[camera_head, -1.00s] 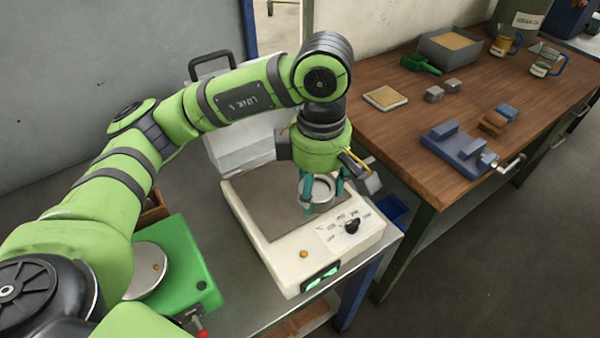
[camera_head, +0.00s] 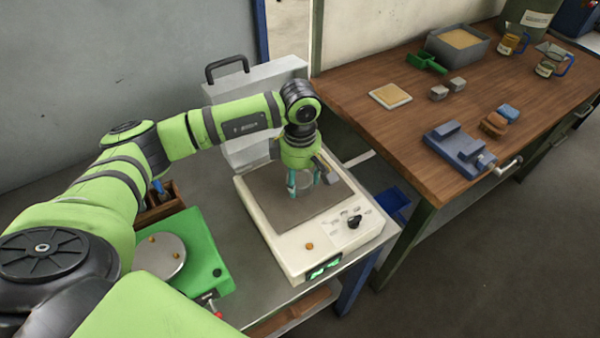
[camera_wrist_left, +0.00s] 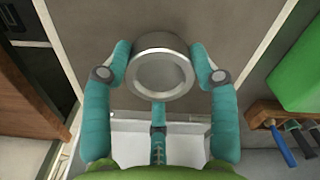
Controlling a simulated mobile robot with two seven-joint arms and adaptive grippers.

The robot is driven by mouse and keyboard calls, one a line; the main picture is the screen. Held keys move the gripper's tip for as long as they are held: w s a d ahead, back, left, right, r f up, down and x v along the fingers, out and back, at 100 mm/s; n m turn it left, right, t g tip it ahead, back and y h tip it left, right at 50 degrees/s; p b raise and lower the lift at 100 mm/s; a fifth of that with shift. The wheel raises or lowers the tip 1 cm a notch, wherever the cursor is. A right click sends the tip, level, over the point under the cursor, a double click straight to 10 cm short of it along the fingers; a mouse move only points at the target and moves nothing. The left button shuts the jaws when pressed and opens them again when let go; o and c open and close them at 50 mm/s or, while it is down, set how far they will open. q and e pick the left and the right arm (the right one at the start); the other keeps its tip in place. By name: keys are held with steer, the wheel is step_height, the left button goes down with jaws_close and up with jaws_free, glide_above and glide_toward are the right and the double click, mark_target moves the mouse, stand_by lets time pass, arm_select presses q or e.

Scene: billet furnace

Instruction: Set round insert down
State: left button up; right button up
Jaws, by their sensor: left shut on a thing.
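The round insert is a grey metal ring (camera_wrist_left: 160,74), seen large in the left wrist view. My left gripper (camera_wrist_left: 160,72) is shut on it, with teal fingers on its two sides. In the head view the left gripper (camera_head: 304,188) points down over the dark plate (camera_head: 283,205) of a white bench device (camera_head: 310,256), and the ring (camera_head: 304,184) is partly hidden between the fingers. I cannot tell whether the ring touches the plate. My right gripper is not in view.
A green device with a round disc (camera_head: 160,256) stands left of the white device. An open white lid or case (camera_head: 256,146) with a black handle is behind. A wooden bench (camera_head: 420,130) at the right holds a blue vice (camera_head: 456,148), small blocks and a sand tray (camera_head: 457,46).

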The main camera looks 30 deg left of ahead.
mark_target(300, 179)
arm_select(q)
steer(key=shift+f, duration=0.2)
steer(key=shift+f, duration=0.1)
steer(key=shift+f, duration=0.1)
steer(key=o, duration=1.7)
steer(key=shift+r+b, duration=2.5)
steer(key=shift+r, duration=3.65)
